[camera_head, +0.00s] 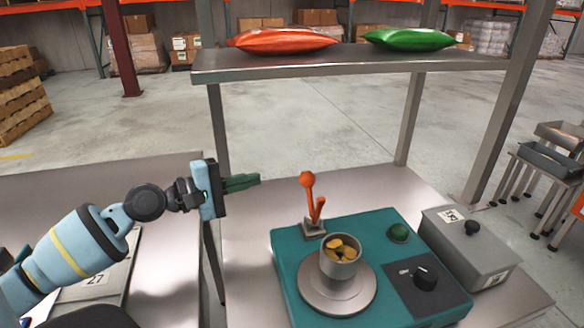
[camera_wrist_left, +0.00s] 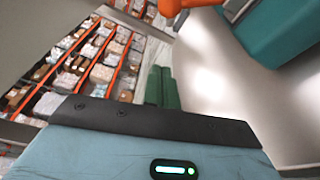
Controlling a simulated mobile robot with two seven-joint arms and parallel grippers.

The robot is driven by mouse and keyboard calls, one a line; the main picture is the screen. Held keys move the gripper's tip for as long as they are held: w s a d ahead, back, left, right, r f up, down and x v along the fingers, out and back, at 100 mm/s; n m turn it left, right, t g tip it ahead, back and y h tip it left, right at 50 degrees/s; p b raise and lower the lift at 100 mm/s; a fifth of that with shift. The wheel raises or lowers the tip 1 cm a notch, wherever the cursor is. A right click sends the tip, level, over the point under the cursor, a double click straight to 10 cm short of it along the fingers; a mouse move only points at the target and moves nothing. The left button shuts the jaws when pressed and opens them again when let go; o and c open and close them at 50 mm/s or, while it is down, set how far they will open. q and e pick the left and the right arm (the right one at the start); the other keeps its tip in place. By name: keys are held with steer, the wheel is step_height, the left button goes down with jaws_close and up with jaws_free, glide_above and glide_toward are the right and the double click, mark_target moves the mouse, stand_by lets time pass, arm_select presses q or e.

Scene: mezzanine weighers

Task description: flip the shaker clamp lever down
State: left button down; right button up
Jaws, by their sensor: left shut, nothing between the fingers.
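The shaker (camera_head: 375,245) is a teal box on the steel table, with a round grey plate (camera_head: 337,290) on its front left. A grey cup (camera_head: 340,262) of yellowish pieces stands on the plate. The orange clamp lever (camera_head: 308,190) rises upright from a small grey bracket behind the cup, its round knob on top. Part of it shows at the top of the left wrist view (camera_wrist_left: 185,5). My left gripper (camera_head: 258,179), with green fingers, is shut and empty, left of the lever and apart from it. My right gripper is not in view.
A grey box (camera_head: 470,250) with a black knob stands right of the shaker.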

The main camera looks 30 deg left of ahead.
mark_target(311, 193)
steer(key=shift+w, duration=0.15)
arm_select(q)
steer(key=shift+r, duration=0.1)
